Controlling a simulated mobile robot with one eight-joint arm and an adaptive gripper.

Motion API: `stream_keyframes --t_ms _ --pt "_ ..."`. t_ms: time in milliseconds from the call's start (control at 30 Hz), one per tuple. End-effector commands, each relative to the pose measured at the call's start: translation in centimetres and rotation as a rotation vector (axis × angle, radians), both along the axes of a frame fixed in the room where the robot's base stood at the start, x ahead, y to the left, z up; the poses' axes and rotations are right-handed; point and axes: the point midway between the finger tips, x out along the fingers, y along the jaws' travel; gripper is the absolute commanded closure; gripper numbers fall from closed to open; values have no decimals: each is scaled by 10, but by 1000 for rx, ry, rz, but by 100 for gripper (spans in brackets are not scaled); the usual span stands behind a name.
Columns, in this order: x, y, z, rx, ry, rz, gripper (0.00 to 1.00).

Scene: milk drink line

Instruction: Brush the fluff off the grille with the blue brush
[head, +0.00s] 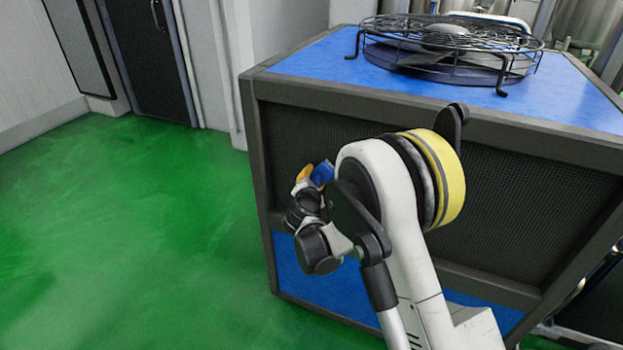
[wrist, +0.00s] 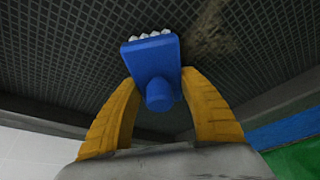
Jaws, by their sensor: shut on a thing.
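My gripper (wrist: 158,84) has two yellow fingers shut on the blue brush (wrist: 152,55), with its pale bristles pointing to the top of the wrist view. A dull brownish patch that looks like fluff (wrist: 213,32) lies on the mesh, right of the bristles. I cannot tell whether the bristles touch the mesh.
The grille sits in a grey frame (head: 262,190) on a blue box. A round wire-caged fan (head: 440,45) stands on the blue top. My arm hides part of the grille. Green floor (head: 130,230) is clear to the left, with a dark door (head: 150,60) behind.

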Motion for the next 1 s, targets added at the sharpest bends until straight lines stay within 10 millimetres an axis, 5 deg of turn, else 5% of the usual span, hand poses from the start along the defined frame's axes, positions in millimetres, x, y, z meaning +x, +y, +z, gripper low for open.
stream_keyframes --t_ms 1000 --pt "-21 -63 0 1 0 -2 75"
